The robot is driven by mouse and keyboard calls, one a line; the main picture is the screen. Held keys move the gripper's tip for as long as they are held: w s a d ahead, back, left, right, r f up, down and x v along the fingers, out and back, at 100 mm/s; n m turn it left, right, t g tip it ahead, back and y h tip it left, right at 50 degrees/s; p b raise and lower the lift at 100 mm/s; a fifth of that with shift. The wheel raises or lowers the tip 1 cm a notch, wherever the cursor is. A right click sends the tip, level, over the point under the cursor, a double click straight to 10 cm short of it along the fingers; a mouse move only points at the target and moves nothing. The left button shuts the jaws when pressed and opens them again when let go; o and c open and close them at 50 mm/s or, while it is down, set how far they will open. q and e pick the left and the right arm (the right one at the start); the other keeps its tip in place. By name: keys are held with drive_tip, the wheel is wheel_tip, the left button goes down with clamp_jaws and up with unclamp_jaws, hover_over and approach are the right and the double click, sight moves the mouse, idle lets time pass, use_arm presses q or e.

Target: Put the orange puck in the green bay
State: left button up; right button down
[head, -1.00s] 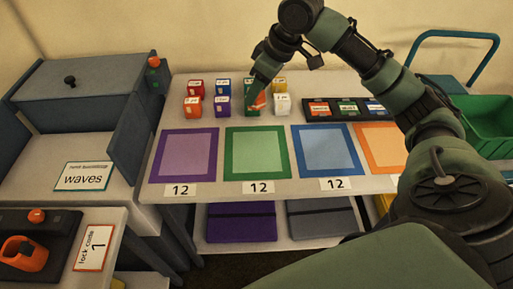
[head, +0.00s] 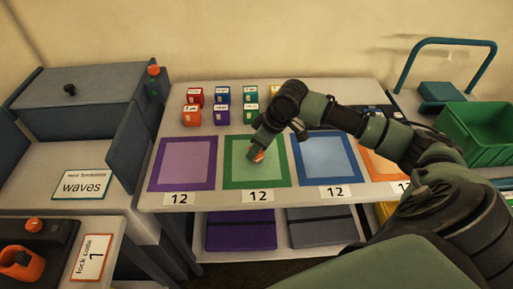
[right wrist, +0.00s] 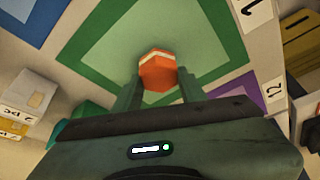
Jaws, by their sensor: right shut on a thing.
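The orange puck (head: 258,157) is between the fingertips of my right gripper (head: 257,154), at the upper middle of the green bay (head: 250,178). In the right wrist view, the puck (right wrist: 158,72) is faceted orange with a pale band. My right gripper (right wrist: 158,88) is shut on it, one dark green finger on each side, with the green bay (right wrist: 100,50) behind. I cannot tell whether the puck touches the surface. My left gripper is not in view.
A purple bay (head: 186,165) lies left of the green one, a blue bay (head: 325,160) right. Small labelled blocks (head: 222,105) stand in rows behind. A green crate (head: 475,135) is at far right, and a grey cabinet (head: 85,95) at left.

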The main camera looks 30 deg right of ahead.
drive_tip(key=shift+f, duration=0.3)
drive_tip(key=c, duration=0.8)
unclamp_jaws()
drive_tip(key=shift+f, duration=0.1)
drive_tip(key=v, duration=1.2)
drive_tip(key=shift+d, duration=0.1)
